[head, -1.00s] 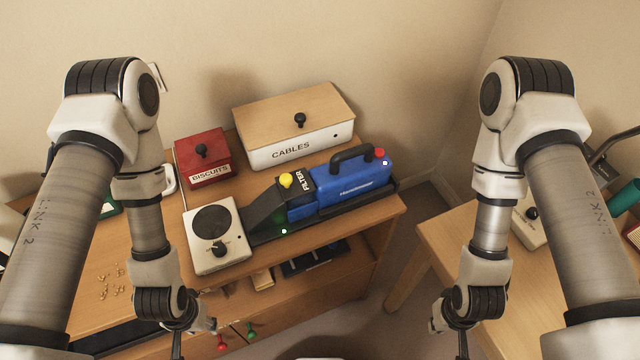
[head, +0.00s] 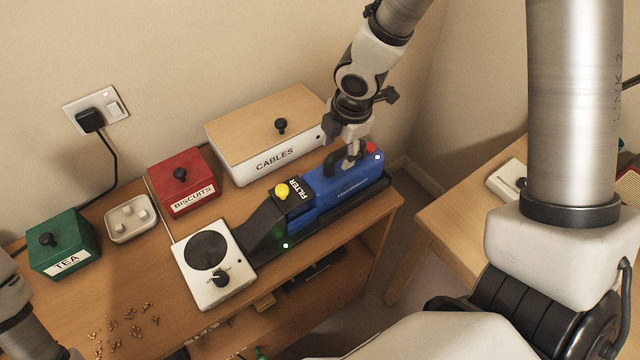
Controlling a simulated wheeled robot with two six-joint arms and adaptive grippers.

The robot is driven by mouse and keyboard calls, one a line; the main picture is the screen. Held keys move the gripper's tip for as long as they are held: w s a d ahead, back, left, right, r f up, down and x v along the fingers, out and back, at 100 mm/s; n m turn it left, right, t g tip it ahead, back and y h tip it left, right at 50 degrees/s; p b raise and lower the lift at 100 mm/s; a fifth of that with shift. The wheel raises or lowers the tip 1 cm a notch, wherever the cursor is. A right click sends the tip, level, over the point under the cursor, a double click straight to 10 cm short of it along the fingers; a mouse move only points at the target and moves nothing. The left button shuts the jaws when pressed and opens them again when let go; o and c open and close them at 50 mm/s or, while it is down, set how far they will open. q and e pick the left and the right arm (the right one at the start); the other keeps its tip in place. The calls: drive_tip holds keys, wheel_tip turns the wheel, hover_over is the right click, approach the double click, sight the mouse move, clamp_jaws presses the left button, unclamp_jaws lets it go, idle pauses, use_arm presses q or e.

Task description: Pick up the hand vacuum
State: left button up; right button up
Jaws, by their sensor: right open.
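The hand vacuum (head: 344,187) is blue with a black nozzle, a yellow knob, a FILTER label and a red button. It lies in a black dock (head: 316,235) on the wooden bureau. Its dark handle (head: 333,161) is partly hidden by my right gripper. My right gripper (head: 350,152) comes down from above at the handle; it is open, and I cannot tell whether it touches the handle. At the lower left edge only a part of my left arm shows; its gripper is out of view.
A white box with a round black plate (head: 213,283) stands left of the nozzle. The CABLES box (head: 282,154) is close behind the vacuum. The BISCUITS box (head: 184,182) and TEA box (head: 62,246) stand further left. Small scattered pieces (head: 120,328) lie on the bureau's front left.

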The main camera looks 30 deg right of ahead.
sight(337, 155)
drive_tip(key=f, duration=0.1)
drive_tip(key=f+b, duration=0.1)
drive_tip(key=f, duration=0.1)
drive_tip(key=shift+w+a+f, duration=0.2)
drive_tip(key=shift+w+f, duration=0.05)
drive_tip(key=shift+w, duration=0.15)
drive_tip(key=shift+d, duration=0.1)
drive_tip(key=shift+s, duration=0.1)
clamp_jaws()
drive_tip(key=shift+r, duration=0.1)
drive_tip(key=shift+r, duration=0.1)
